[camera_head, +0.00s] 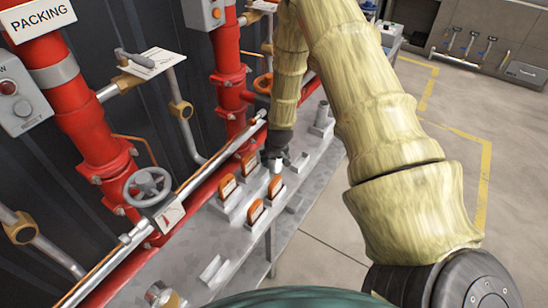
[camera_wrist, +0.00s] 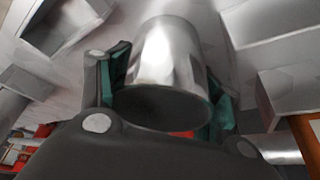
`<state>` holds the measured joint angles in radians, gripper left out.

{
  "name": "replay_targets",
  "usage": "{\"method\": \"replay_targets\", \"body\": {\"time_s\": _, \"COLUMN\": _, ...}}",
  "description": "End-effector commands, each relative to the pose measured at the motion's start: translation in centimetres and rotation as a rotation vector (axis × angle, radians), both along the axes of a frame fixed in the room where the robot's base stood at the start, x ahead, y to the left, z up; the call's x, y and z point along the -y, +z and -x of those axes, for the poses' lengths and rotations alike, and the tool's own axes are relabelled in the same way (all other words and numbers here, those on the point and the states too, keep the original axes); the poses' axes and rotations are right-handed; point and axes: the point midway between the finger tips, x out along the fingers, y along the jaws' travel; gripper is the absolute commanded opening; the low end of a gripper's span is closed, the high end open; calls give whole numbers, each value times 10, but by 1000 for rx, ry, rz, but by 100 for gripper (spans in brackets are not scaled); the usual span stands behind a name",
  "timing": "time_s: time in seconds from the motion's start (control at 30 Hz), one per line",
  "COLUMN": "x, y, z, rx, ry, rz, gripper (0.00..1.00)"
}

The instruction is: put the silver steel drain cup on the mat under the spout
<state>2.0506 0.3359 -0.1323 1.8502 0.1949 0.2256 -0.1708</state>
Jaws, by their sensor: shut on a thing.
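My gripper (camera_head: 275,156) is low over the grey metal bench, among the orange-faced pieces in the head view. It is shut on a shiny silver cup (camera_wrist: 165,62), which sits between its green-padded fingers in the wrist view. The cup's dark round end faces the wrist camera. In the head view only a small bright part of the cup (camera_head: 277,166) shows, beside the dark fingers. I cannot tell whether the cup touches the bench. I cannot make out the mat or the spout for certain.
Several orange-faced pieces (camera_head: 256,211) stand on the bench (camera_head: 233,240) close around my gripper. A grey cylinder (camera_head: 322,115) stands at its far end. Red pipes (camera_head: 92,125) and a handwheel (camera_head: 148,187) line the left. Open floor (camera_head: 325,235) lies to the right.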

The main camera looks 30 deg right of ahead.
Motion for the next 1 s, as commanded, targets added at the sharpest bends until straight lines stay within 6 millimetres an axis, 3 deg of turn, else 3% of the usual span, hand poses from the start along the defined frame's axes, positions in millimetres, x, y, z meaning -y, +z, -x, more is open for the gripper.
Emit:
{"method": "replay_targets", "body": {"time_s": 0.23, "x": 0, "y": -3, "z": 0, "rx": 0, "ry": 0, "rz": 0, "gripper": 39}}
{"method": "replay_targets", "body": {"time_s": 0.27, "x": 0, "y": -2, "z": 0, "rx": 0, "ry": 0, "rz": 0, "gripper": 69}}
{"method": "replay_targets", "body": {"time_s": 0.3, "x": 0, "y": -2, "z": 0, "rx": 0, "ry": 0, "rz": 0, "gripper": 76}}
{"method": "replay_targets", "body": {"time_s": 0.77, "x": 0, "y": 3, "z": 1, "rx": 0, "ry": 0, "rz": 0, "gripper": 76}}
{"method": "replay_targets", "body": {"time_s": 1.0, "x": -4, "y": 27, "z": 10, "rx": 1, "ry": 1, "rz": 1, "gripper": 76}}
